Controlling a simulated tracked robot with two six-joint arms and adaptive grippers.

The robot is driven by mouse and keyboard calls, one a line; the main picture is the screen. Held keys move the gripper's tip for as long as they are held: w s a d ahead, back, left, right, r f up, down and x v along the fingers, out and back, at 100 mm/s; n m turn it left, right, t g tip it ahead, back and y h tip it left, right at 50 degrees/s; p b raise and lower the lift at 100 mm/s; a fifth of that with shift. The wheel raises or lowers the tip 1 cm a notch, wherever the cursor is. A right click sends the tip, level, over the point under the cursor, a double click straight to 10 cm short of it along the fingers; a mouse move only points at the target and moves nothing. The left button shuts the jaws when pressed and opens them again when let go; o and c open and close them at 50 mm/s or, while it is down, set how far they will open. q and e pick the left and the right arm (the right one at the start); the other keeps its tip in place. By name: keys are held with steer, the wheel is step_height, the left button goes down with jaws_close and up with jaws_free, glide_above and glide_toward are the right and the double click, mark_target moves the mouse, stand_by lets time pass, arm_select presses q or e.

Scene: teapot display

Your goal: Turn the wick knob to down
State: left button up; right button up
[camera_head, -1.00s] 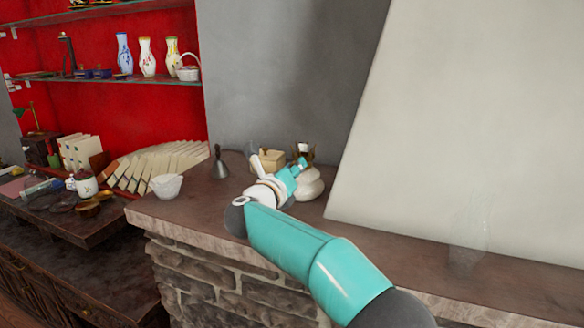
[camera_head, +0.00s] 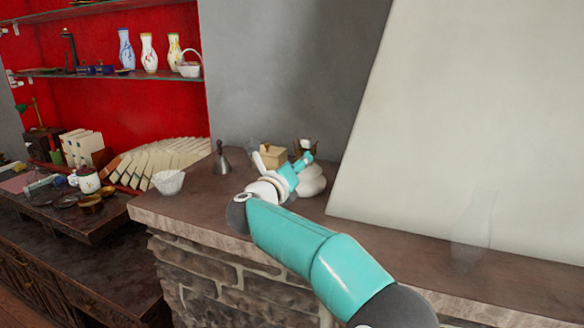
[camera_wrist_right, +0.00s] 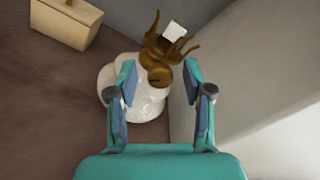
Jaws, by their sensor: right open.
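The oil lamp has a round white body (camera_head: 313,183) and a brass burner with prongs (camera_head: 305,146), on the stone ledge beyond my right arm. In the right wrist view the white body (camera_wrist_right: 150,105) lies behind and between the fingers. The brass burner (camera_wrist_right: 183,50) rises above it with a white wick (camera_wrist_right: 174,31). A round brass end (camera_wrist_right: 160,76), which looks like the wick knob, points toward my palm. My right gripper (camera_wrist_right: 163,82) is open, its fingers on either side of this end with gaps. It also shows in the head view (camera_head: 304,163). My left gripper is out of view.
A clear glass chimney (camera_head: 474,228) stands on the ledge at the right. A wooden box (camera_head: 273,155), a metal funnel-like piece (camera_head: 221,160) and a white fluted bowl (camera_head: 168,182) are to the left. A sloping pale wall (camera_head: 460,120) rises close behind the lamp's right side.

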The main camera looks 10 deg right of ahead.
steer(key=v, duration=1.1)
steer(key=shift+a, duration=0.15)
steer(key=shift+s+a, duration=0.2)
steer(key=shift+s, duration=0.15)
steer(key=shift+f, duration=0.1)
